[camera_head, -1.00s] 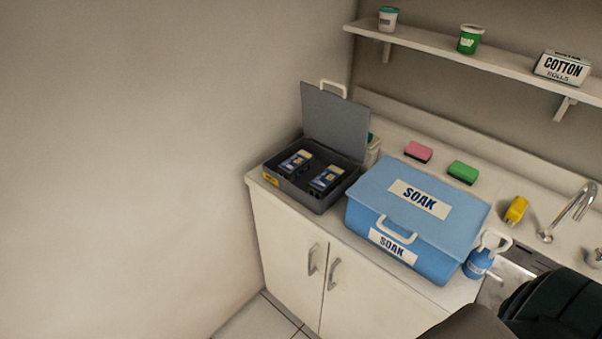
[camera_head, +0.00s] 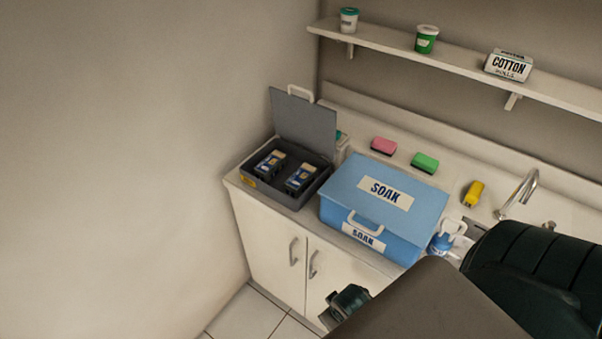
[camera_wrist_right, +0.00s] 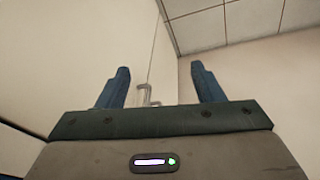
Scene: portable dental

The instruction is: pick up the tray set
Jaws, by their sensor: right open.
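An open grey case (camera_head: 258,187) stands on the counter at the left end, its lid raised against the back. Inside lie two dark packs with blue, white and yellow labels, one on the left (camera_head: 271,163) and one on the right (camera_head: 301,177). I cannot tell for certain whether these packs are the tray set. My right gripper (camera_wrist_right: 160,72) is open and empty in the right wrist view, pointing toward the cabinet front. In the head view my right arm comes in from the lower right, below the counter top and apart from the case. My left gripper is out of view.
A closed blue SOAK box (camera_head: 333,212) stands right of the case. Behind are a pink sponge (camera_head: 384,146) and a green sponge (camera_head: 425,162).

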